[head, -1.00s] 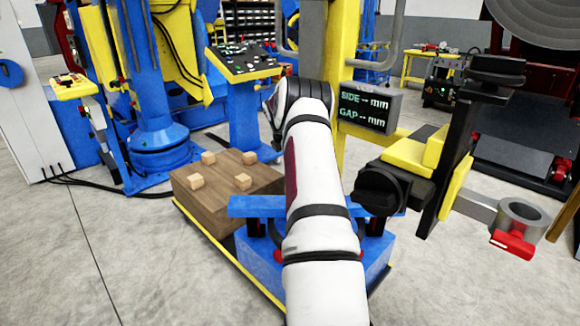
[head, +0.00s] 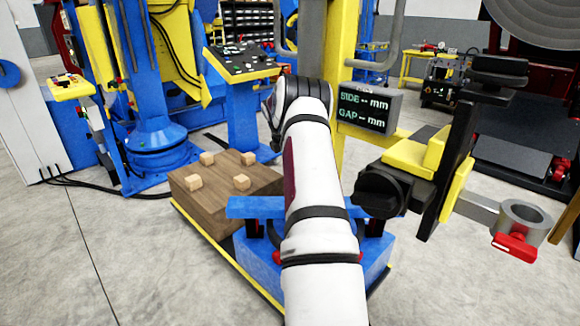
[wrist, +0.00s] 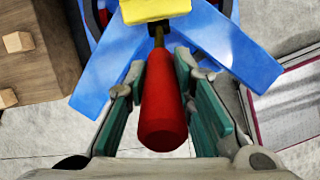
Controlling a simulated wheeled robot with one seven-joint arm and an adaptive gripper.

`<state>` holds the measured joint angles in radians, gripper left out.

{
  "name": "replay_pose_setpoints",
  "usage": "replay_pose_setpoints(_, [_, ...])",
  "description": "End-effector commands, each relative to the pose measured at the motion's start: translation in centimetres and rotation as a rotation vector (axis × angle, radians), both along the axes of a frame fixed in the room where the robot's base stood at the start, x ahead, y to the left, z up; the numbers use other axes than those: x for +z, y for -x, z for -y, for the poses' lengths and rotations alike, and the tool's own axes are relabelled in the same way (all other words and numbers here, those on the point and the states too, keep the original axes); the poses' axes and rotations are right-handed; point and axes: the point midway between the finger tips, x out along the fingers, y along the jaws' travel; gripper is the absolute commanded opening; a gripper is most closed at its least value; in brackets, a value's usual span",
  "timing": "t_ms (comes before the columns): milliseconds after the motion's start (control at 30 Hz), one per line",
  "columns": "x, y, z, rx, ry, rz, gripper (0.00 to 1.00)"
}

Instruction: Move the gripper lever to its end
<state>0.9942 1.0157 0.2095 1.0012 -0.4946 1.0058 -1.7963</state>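The lever shows in the wrist view as a red rounded handle (wrist: 163,112) on a thin brass-coloured rod, below a yellow block (wrist: 155,10). My gripper (wrist: 159,62) has its two green-padded fingers on either side of the handle, with narrow gaps between pads and handle. It looks open around the handle, not clamped on it. In the head view my white arm covers the gripper and the lever, so neither is visible there.
Blue arms (wrist: 115,65) spread out behind the lever. A wooden block with small cubes (head: 215,205) stands left of my arm. A display (head: 366,108) reads SIDE and GAP with dashes. A black-and-yellow fixture (head: 420,165) stands close on the right. Open floor lies at left.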

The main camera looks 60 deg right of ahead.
Motion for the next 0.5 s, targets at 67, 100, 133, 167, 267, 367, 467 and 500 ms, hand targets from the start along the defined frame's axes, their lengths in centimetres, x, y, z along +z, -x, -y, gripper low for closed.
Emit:
replay_pose_setpoints(67, [3.7,-0.6,-0.8,-0.002,0.005,0.011,0.43])
replay_pose_setpoints(100, [4.6,-0.8,-1.0,0.0,0.006,0.012,0.43])
replay_pose_setpoints(133, [5.2,-1.0,-1.3,0.0,0.005,0.015,0.43])
replay_pose_setpoints(167, [5.9,-1.1,-1.5,0.002,0.006,0.016,0.43])
replay_pose_setpoints(267, [7.9,-1.5,-2.1,0.006,0.007,0.019,0.43])
replay_pose_setpoints(367, [9.5,-1.8,-2.7,0.008,0.007,0.021,0.43])
replay_pose_setpoints(467, [10.5,-1.6,-2.9,0.005,0.008,0.016,0.43])
replay_pose_setpoints(500, [10.6,-1.6,-3.0,0.005,0.006,0.014,0.43])
